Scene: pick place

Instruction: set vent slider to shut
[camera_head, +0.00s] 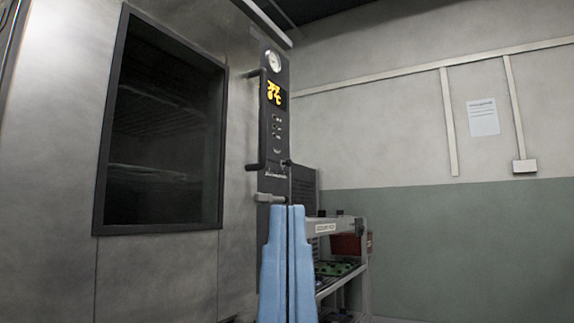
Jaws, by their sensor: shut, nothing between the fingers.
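A tall steel oven-like cabinet has a narrow dark control panel (274,130) on its right edge. A small dark knob (287,163) sticks out low on the panel, above a faint scale; it looks like the vent slider, but its setting is too small to read. My gripper (288,207) points up from the bottom middle, its two blue fingers together with only a thin dark seam between them. Its tips show just below the knob in the picture; I cannot tell how far apart they are in depth. The fingers hide the panel's lower end.
A dark door handle (262,120) stands out along the panel's left side, near the knob. A shelf rack (335,226) with a red bin (349,245) stands behind at right.

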